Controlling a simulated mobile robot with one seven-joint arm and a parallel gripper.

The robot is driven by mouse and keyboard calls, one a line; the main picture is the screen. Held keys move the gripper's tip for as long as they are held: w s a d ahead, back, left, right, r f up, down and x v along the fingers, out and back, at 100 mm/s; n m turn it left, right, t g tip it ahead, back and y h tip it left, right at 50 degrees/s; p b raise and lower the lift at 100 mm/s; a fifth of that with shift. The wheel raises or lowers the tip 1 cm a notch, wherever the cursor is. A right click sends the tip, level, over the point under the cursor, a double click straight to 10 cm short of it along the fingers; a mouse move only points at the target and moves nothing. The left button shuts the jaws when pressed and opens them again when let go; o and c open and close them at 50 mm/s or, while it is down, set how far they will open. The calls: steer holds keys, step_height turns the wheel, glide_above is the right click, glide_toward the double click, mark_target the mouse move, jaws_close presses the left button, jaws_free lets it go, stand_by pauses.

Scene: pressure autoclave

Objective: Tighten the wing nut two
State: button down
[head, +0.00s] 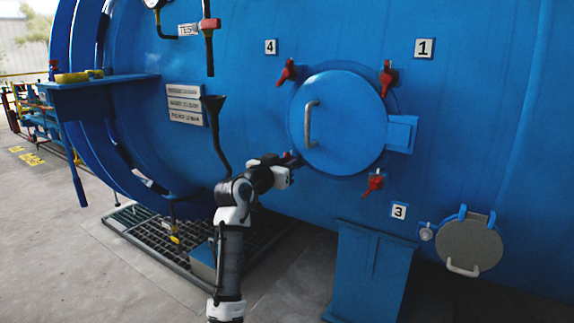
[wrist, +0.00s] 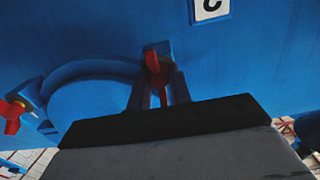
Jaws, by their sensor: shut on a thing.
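The round blue hatch (head: 338,122) with a pale handle (head: 311,124) is closed on the big blue vessel. My gripper (head: 292,163) is at the hatch's lower left edge, where it mostly hides a red wing nut in the head view. In the wrist view my gripper (wrist: 158,90) is shut on this red wing nut (wrist: 153,62), with a finger on each side of it. A white label (wrist: 210,7) is cut off at the top of the wrist view. Labels 4, 1 and 3 mark the other wing nuts, so this appears to be wing nut two.
Other red wing nuts sit at label 4 (head: 285,72), label 1 (head: 388,78) and label 3 (head: 373,184). A small round grey cover (head: 468,247) is at lower right. A blue support leg (head: 370,270) stands below the hatch. A floor grate (head: 185,245) lies at left.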

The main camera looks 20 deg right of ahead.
steer(key=c, duration=1.3)
jaws_free()
steer(key=shift+a, duration=0.1)
steer(key=v, duration=1.3)
steer(key=shift+s+a+b, duration=0.25)
steer(key=shift+b, duration=0.05)
